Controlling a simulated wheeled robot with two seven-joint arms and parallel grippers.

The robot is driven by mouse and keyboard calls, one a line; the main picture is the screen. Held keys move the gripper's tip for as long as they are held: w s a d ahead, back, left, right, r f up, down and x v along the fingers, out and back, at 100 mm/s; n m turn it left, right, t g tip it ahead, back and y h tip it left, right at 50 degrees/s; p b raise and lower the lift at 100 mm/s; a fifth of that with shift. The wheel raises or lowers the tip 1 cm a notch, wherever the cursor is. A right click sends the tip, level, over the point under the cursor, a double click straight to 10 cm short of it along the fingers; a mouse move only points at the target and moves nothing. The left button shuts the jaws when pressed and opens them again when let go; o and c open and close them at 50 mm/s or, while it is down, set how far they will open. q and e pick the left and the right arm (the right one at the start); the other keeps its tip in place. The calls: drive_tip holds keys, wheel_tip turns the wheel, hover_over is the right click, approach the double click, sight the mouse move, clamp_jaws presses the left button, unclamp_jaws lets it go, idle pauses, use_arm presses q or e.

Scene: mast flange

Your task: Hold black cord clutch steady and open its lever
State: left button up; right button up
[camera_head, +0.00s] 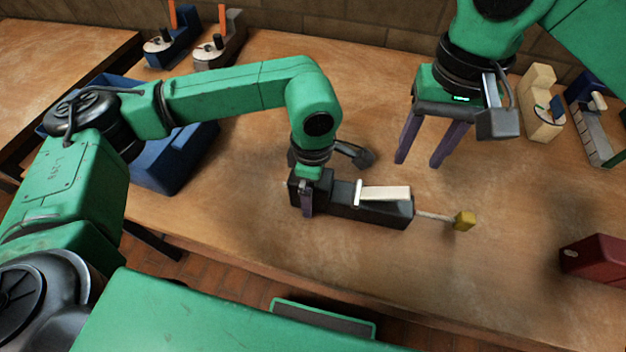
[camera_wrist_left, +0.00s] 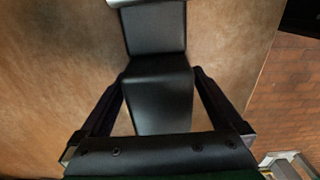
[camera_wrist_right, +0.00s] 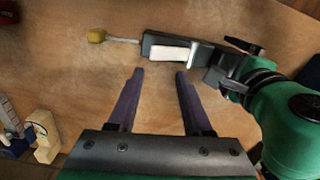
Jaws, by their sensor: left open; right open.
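The black cord clutch (camera_head: 340,208) lies on the table in the middle of the head view. Its cream lever (camera_head: 385,193) lies along the top, with a white upright piece at its left end. A cord runs out of the right end to a yellow block (camera_head: 464,220). My left gripper (camera_head: 306,200) is open at the clutch's left end. In the left wrist view its fingers (camera_wrist_left: 158,85) stand on both sides of the black body; contact is unclear. My right gripper (camera_head: 418,162) is open and empty above the table, behind the clutch; the right wrist view shows the lever (camera_wrist_right: 172,54) beyond its fingertips.
A blue bin (camera_head: 180,165) stands behind my left arm. Other clutch-like devices, blue (camera_head: 168,48) and grey (camera_head: 220,50), stand at the back left. A cream device (camera_head: 543,105) stands at the back right, a red object (camera_head: 597,258) at the right edge. Table in front is clear.

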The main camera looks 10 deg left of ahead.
use_arm(q)
clamp_jaws()
use_arm(e)
drive_tip(key=shift+o, duration=1.2)
drive_tip(key=s+a+f+m+g+y, duration=0.2)
drive_tip(key=s+a+g+y, duration=0.25)
drive_tip(key=s, duration=0.25)
drive_tip(key=w+d+f+m+t+y, duration=0.25)
drive_tip(key=w+d+m+y, duration=0.2)
drive_tip(key=d+m, duration=0.35)
drive_tip(key=w+d+f+m+t+y, duration=0.25)
drive_tip(key=d+f+m+y, duration=0.2)
drive_tip(key=m, duration=0.45)
approach(357, 193)
drive_tip(key=shift+g, duration=0.25)
drive_tip(key=x, duration=0.4)
drive_tip(key=shift+w+a+f, duration=0.2)
drive_tip(key=shift+a+f, duration=0.05)
drive_tip(key=shift+a, duration=0.05)
clamp_jaws()
